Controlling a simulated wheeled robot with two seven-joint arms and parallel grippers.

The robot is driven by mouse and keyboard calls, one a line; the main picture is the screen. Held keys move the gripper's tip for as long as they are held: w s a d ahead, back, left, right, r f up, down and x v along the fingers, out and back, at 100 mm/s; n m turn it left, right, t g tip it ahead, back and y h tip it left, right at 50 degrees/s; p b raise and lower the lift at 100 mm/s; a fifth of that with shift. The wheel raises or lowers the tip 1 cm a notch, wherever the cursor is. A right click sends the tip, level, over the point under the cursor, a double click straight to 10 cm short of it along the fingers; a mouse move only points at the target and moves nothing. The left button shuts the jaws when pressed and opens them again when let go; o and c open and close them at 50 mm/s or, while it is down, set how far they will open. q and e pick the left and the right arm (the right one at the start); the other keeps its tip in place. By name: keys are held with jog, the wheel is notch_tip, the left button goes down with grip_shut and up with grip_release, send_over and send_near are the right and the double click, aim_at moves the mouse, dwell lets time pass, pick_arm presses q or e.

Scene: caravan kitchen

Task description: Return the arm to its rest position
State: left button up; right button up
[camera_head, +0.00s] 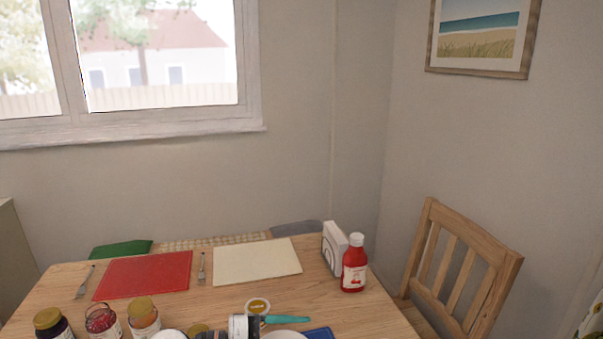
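Neither of my grippers can be made out in the head view, and no arm is seen coming in from either side. The wooden table (215,300) fills the lower part of the picture. A dark object with a pale band (239,326) is cut off by the bottom edge, and I cannot tell what it is. A teal-handled utensil (287,319) lies to the right of it.
Jars (103,322) stand at the front left. A red mat (145,275), a cream mat (256,261), forks (201,268), a red bottle (354,265) and a white holder (334,246) are on the table. A wooden chair (462,262) stands at right.

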pick_arm(q)
notch_tip(320, 180, up, 6)
jog(key=a+n+t+h, duration=0.2)
jog(key=n+t+h, duration=0.1)
jog(key=n+t, duration=0.4)
jog(key=w+a+n+t+y, duration=0.3)
jog(key=a+n+t+y, duration=0.4)
jog(key=n+t+y, duration=0.25)
jog(key=s+a+f+n+g+y, duration=0.4)
jog(key=a+f+n+y, duration=0.55)
jog(key=f, duration=0.45)
jog(key=s+f+m+g, duration=0.1)
jog(key=s+f+g, duration=0.5)
jog(key=s, duration=0.4)
jog(key=s+f+m+g, duration=0.1)
jog(key=s+f+g, duration=0.55)
jog(key=s, duration=0.35)
notch_tip(320, 180, down, 26)
jog(key=s+p, duration=0.2)
jog(key=s+a+f+g+p, duration=0.1)
jog(key=s+f, duration=0.5)
jog(key=s, duration=0.2)
jog(key=s+a+f+p, duration=0.1)
jog(key=s+a+f, duration=0.1)
jog(key=s+f, duration=0.4)
jog(key=shift+s+a+f+m+g, duration=0.3)
jog(key=shift+s+f+m+g, duration=0.1)
jog(key=shift+s, duration=0.7)
